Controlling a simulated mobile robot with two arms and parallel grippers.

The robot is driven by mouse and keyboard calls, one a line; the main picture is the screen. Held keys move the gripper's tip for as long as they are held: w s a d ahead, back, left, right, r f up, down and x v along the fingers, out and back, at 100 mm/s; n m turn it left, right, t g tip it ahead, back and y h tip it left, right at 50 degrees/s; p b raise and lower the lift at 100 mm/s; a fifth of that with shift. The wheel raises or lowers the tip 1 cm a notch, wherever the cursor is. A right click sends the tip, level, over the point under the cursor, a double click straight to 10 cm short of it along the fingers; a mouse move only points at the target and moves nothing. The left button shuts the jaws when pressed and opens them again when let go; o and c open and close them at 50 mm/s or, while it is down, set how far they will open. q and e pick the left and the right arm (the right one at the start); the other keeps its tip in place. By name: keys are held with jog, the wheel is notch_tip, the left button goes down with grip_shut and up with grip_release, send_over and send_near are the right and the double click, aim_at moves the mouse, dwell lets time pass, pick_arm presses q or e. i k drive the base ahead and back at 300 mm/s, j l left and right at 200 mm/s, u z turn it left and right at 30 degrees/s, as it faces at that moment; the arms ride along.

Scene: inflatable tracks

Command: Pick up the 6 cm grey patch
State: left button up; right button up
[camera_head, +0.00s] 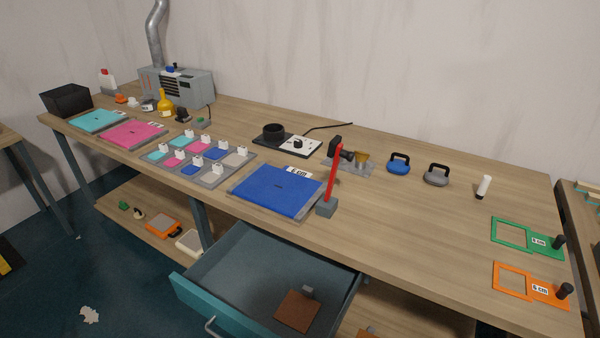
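A grey tray (226,180) on the long workbench holds two rows of small patches in teal, pink, blue and grey, with white tags standing on them. One grey patch (211,178) is at the right end of the front row. Another, paler grey patch (237,159) is at the right end of the back row. The tag print is too small to read, so I cannot tell which one is 6 cm. Neither of my grippers is in view.
A blue sheet (275,192) labelled 6 cm lies right of the tray, beside a red-handled tool (328,190). Below, an open drawer (230,285) juts out from the bench. Green (510,233) and orange (512,279) frames lie at right. The bench's front middle-right is clear.

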aim_at(211, 178)
jog(key=i+j, duration=0.3)
jog(key=j, duration=0.15)
jog(key=i+j, duration=0.65)
jog(key=j, duration=0.2)
